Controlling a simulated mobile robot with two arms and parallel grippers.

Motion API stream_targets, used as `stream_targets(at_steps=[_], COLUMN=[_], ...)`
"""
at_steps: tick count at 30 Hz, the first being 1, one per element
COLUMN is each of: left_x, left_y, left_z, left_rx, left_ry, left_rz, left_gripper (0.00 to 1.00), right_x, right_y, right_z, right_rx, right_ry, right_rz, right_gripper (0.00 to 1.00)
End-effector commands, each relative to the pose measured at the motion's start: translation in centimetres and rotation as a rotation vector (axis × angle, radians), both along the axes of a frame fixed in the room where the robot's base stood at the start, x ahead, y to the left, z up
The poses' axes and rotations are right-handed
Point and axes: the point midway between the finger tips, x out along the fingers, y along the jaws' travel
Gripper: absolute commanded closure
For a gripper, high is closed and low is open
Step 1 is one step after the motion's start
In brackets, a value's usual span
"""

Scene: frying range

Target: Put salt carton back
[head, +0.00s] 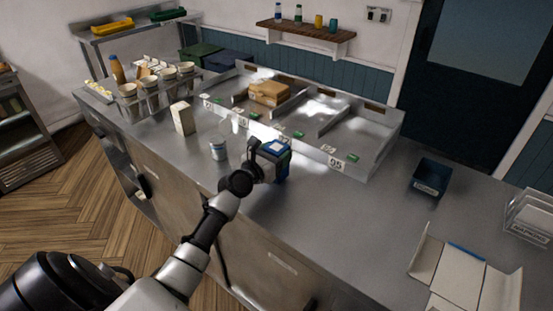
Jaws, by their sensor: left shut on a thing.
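My left gripper (259,157) reaches over the steel counter from the lower left. It is shut on a blue carton with a pale top (281,151), which I take to be the salt carton; its label cannot be read. The gripper partly hides its near side. The carton is in front of the divided steel rack (347,172), near the bay numbered 27; I cannot tell whether it touches the counter. A plain tall white carton (183,118) stands upright farther left. My right gripper is not in view.
A white tin (218,149) stands left of my gripper. A brown package (269,92) lies in a rack bay; other bays look empty. Cups (128,91) stand at the left end. A dark blue bin (431,176) and an open cardboard box (462,276) are at right. The counter's middle right is clear.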

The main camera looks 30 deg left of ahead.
Motion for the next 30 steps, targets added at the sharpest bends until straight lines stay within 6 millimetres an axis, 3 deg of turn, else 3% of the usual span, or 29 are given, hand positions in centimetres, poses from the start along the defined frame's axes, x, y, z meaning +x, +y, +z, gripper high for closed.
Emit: stream_targets(at_steps=[14, 15, 19, 30], left_x=[0.01, 0.00, -0.01, -0.33], left_y=[-0.01, -0.02, -0.02, -0.01], left_z=[-1.10, -1.04, -1.03, -0.71], left_rx=[0.000, 0.000, 0.000, 0.001], left_ry=[-0.003, -0.001, -0.001, 0.000], left_rz=[0.001, 0.001, 0.000, 0.000], left_gripper=[0.67, 0.34, 0.15, 0.15], right_x=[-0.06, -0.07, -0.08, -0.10], right_y=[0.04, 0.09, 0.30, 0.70], right_z=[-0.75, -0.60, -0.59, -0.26], right_rx=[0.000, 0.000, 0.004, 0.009], right_ry=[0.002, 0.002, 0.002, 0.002], right_rz=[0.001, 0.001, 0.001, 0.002], right_gripper=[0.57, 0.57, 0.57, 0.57])
